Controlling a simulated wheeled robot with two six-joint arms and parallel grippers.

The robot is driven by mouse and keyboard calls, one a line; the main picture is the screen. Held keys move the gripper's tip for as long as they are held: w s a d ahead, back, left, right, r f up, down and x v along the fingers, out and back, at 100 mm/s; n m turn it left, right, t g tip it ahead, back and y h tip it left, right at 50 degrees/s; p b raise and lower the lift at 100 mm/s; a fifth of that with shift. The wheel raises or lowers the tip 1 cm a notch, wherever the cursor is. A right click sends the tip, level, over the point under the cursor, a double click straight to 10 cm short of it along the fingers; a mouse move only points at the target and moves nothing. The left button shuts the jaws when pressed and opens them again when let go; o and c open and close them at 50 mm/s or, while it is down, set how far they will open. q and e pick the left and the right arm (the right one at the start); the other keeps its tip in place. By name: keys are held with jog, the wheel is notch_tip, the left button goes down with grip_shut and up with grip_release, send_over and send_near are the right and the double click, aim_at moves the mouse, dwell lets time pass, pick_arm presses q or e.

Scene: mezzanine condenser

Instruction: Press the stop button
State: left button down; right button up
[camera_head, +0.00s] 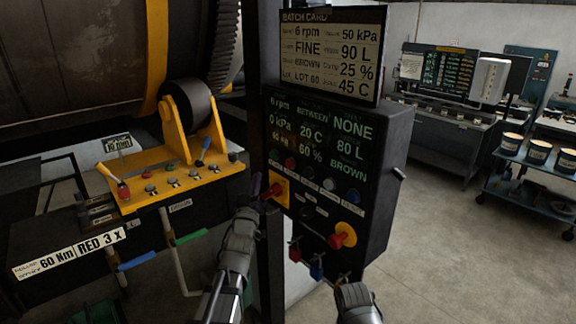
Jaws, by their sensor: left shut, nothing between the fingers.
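A dark control panel (388,150) stands in the middle. On its lower right is a red mushroom-shaped button (342,238) on a yellow round base, which looks like a stop button. A red knob (271,192) on a yellow square plate (281,188) sits at the panel's left edge. The labels beside both are too small to read. My left gripper (248,212) is shut and empty, just below and left of the red knob; I cannot tell whether they touch. My right arm comes up below the mushroom button; its gripper (345,283) shows poorly, its fingers unclear.
A yellow console (180,180) with buttons and levers stands left, under a large drum (70,50). A cart with cans (538,152) stands at the right.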

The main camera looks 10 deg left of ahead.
aim_at(289, 164)
pick_arm(q)
jog(key=w+d, duration=0.5)
jog(key=w, duration=0.2)
jog(key=shift+d, duration=0.25)
jog(key=shift+w, duration=0.1)
dwell(2.1)
jog(key=shift+w+d, duration=0.5)
jog(key=shift+w, duration=0.1)
dwell(0.8)
jog(key=shift+s, duration=0.1)
dwell(0.3)
jog(key=shift+s+a, duration=0.5)
jog(key=shift+s, duration=0.1)
